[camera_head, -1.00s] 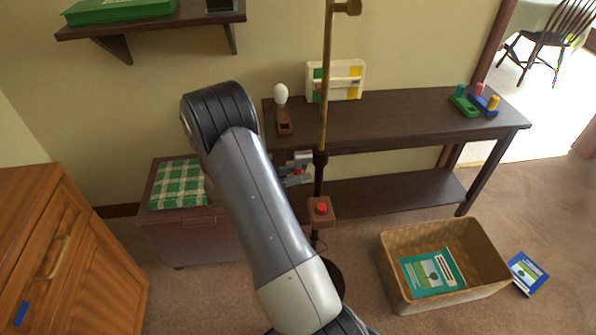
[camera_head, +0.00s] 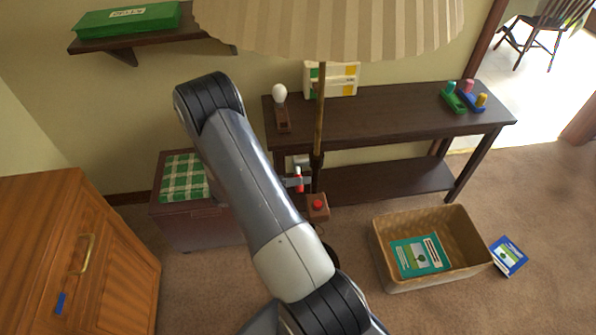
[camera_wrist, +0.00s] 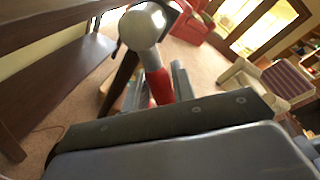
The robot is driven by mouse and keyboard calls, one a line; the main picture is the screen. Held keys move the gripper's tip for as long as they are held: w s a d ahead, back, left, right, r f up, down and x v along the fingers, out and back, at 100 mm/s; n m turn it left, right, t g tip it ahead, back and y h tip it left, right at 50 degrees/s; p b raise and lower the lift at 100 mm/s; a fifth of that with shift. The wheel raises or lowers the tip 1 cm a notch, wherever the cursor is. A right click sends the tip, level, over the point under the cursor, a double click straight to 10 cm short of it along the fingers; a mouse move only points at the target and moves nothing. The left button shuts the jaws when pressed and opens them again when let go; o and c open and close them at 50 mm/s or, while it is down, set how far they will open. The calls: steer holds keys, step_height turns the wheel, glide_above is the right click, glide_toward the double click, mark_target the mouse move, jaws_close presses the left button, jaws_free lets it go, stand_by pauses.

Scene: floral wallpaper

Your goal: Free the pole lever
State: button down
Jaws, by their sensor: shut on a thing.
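The pole (camera_head: 320,115) is a brass lamp pole with a dark lower sleeve, upright in front of the dark table. A striped beige lampshade (camera_head: 335,30) hangs at its top. The lever (camera_head: 299,182) has a red part, standing upright beside the sleeve in the head view. In the wrist view the lever's red part (camera_wrist: 160,87) sits below a shiny pale ball. My gripper (camera_head: 297,181) is at the lever from the left, shut on it. The exact finger contact is small and partly hidden.
A brown box with a red button (camera_head: 318,206) sits just below the lever. The dark table (camera_head: 400,118) stands behind. A wicker basket (camera_head: 385,275) and a blue book (camera_head: 508,256) are on the floor to the right. A wooden cabinet (camera_head: 125,260) stands left.

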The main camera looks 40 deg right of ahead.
steer(key=shift+s+a+r+n+g+y+p, duration=0.1)
steer(key=shift+s+r+n+g+y+p, duration=0.2)
steer(key=shift+n+p, duration=0.35)
steer(key=shift+a+r+n+y+p, duration=0.1)
steer(key=shift+r+n+p, duration=0.25)
steer(key=shift+n+p, duration=0.25)
steer(key=c, duration=1.2)
jaws_free()
steer(key=b+v, duration=0.1)
steer(key=v, duration=1)
steer(key=shift+s, duration=0.15)
